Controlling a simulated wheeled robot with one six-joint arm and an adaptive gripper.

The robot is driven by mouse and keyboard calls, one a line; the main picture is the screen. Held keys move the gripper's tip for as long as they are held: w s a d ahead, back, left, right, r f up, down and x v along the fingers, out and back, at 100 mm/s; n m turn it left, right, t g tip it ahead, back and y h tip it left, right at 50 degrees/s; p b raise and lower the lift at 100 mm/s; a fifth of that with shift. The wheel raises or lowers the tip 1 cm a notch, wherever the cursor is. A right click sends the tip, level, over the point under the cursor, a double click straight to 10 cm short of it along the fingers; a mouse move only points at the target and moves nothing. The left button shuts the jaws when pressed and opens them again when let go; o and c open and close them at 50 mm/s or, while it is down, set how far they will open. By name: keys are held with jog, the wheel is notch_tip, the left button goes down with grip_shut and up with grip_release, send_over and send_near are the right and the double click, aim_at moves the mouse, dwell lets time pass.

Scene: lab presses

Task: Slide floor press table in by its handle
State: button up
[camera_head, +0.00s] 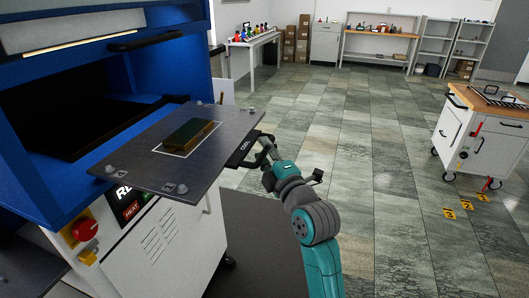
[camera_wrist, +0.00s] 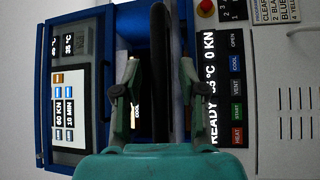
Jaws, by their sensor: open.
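The floor press table (camera_head: 222,125) is a dark flat plate sticking out of the blue press (camera_head: 75,150). A brown-gold block (camera_head: 187,135) lies on it inside a white outline. The black handle (camera_head: 240,158) is at the table's right edge. My gripper (camera_head: 257,153) is open at this handle, with its fingers toward the press. In the wrist view my gripper (camera_wrist: 158,85) has one finger on each side of a dark upright bar, which looks like the handle or table edge. I cannot tell whether the fingers touch it.
The press's red button (camera_head: 85,229) is on its front below the table. A white wheeled cart (camera_head: 480,135) with a wooden top stands at the right. Yellow numbered floor markers (camera_head: 465,204) lie near it. The tiled floor (camera_head: 350,120) between is clear.

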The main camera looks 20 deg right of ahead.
aim_at(156, 131)
grip_shut()
jog(key=shift+a, duration=0.1)
jog(key=w+a, duration=0.6)
jog(key=a, duration=0.3)
jog(key=w+a, duration=0.7)
jog(key=a, duration=0.1)
jog(key=w+a, duration=0.6)
jog(key=a, duration=0.3)
jog(key=shift+w+a, duration=0.2)
jog(key=shift+a, duration=0.1)
grip_release()
jog(key=shift+f, duration=0.1)
jog(key=shift+s, duration=0.1)
